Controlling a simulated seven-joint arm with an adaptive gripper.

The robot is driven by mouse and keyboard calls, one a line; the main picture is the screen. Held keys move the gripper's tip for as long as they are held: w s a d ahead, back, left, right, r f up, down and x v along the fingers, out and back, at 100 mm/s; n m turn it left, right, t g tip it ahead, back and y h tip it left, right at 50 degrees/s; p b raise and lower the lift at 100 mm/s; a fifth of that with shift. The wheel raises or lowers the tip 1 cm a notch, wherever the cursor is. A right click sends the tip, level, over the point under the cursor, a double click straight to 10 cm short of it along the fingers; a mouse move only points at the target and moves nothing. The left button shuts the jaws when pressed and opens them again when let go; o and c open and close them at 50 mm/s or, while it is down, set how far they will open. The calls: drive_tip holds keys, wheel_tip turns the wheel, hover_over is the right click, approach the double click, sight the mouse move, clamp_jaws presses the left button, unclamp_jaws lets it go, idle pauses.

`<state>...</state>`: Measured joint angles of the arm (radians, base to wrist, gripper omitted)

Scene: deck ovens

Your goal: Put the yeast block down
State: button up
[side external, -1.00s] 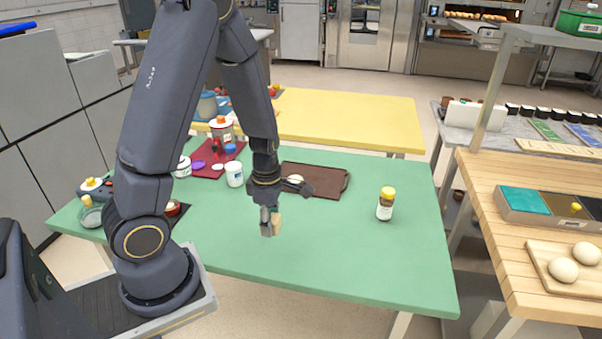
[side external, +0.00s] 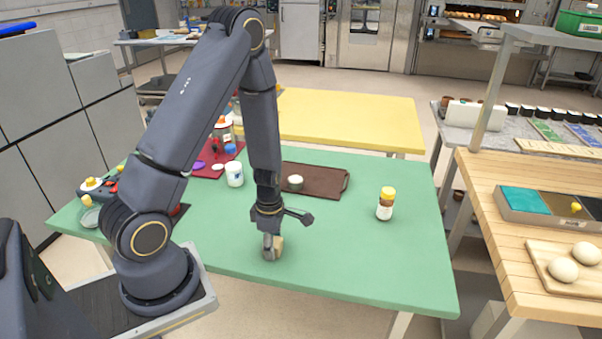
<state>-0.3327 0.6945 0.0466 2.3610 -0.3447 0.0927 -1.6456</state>
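The yeast block (side external: 278,246) is a small beige block at the end of my arm, low over the front part of the green table (side external: 350,245). My gripper (side external: 271,250) points down with its fingers at the block and appears shut on it. The block is at or just above the table surface; I cannot tell if it touches. Part of the block is hidden by the fingers.
A brown tray (side external: 325,181) with a small white-topped round item (side external: 295,182) lies behind my gripper. A yellow-capped jar (side external: 386,204) stands to the right. A white tub (side external: 234,174) stands at the back left. The green table is clear around the block and to its right.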

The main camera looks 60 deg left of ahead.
drive_tip(key=o, duration=0.3)
drive_tip(key=shift+r, duration=0.15)
drive_tip(key=shift+r, duration=0.4)
drive_tip(key=d+r+m+t, duration=0.1)
drive_tip(key=d+r+m, duration=0.15)
drive_tip(key=r, duration=0.55)
drive_tip(key=d+r+m, duration=0.1)
drive_tip(key=r+m, duration=0.2)
drive_tip(key=r, duration=0.5)
drive_tip(key=s+d+r+m+t, duration=0.1)
drive_tip(key=s+d+r+m, duration=0.1)
drive_tip(key=r+m, duration=0.3)
drive_tip(key=s+d+r+m+t, duration=0.2)
drive_tip(key=r+m, duration=0.3)
drive_tip(key=m, duration=0.4)
drive_tip(key=s+d+r+m+t, duration=0.1)
drive_tip(key=s+d+r+m, duration=0.1)
drive_tip(key=r+m, duration=0.2)
drive_tip(key=shift+d+r+m+t, duration=0.15)
drive_tip(key=shift+d+r+m, duration=0.05)
drive_tip(key=shift+m, duration=0.7)
drive_tip(key=shift+d+r+m+t, duration=0.15)
drive_tip(key=shift+d+r+m, duration=0.05)
drive_tip(key=shift+m, duration=0.65)
